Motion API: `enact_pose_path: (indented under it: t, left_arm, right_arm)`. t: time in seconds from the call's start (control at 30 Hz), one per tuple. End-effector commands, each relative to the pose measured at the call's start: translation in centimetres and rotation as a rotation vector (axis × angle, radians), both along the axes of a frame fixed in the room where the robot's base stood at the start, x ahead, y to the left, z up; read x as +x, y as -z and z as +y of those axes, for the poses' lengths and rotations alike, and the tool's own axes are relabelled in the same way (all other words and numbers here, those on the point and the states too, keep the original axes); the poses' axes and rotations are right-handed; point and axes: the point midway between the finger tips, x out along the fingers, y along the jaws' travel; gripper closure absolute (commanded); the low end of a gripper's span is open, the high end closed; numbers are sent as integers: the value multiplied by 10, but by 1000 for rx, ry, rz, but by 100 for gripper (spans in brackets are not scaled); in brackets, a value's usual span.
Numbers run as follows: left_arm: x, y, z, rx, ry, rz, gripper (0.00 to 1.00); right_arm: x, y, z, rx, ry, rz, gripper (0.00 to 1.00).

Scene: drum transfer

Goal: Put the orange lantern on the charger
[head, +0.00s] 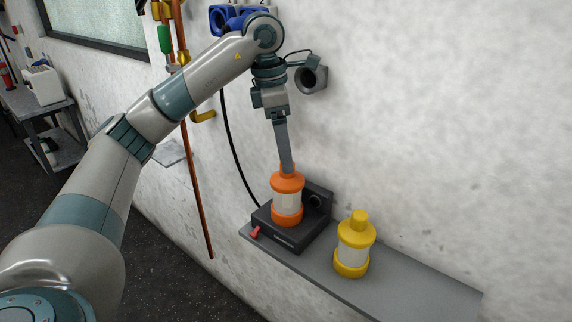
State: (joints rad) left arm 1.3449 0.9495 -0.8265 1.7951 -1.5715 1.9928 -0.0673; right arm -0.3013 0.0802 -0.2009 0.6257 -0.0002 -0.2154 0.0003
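The orange lantern (287,203) has orange top and bottom parts and a pale middle. It stands upright, or nearly so, on the black charger (277,239), which sits at the left end of a grey shelf. My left gripper (287,168) points down from above, with its tips at the lantern's top knob. I see the fingers edge-on, one in front of the other, so I cannot tell whether they are closed on the knob. The fingers hide part of the knob. My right gripper is not in view.
A yellow lantern (354,246) stands on the grey shelf (420,287), right of the charger. The shelf is bare further right. The wall rises close behind. A copper pipe (196,185) and a black cable (234,160) run down it. A red lever (255,232) sticks out at the charger's front left.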

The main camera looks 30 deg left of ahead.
Motion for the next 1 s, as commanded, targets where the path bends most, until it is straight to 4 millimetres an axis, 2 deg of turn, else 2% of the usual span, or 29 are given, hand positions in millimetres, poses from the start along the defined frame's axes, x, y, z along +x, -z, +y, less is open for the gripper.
enact_pose_path:
  t: [0.2, 0.4, 0.6, 1.0]
  left_arm:
    - [-3, -31, 4, 1, -1, -1, 16]
    - [-4, -48, 5, 1, 0, 0, 16]
    - [-5, -54, 6, 1, -1, 1, 16]
    - [-5, -55, 6, 0, -1, 2, 16]
  right_arm:
    - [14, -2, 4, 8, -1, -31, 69]
    - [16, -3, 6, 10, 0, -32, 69]
    - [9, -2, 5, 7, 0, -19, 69]
    - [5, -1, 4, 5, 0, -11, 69]
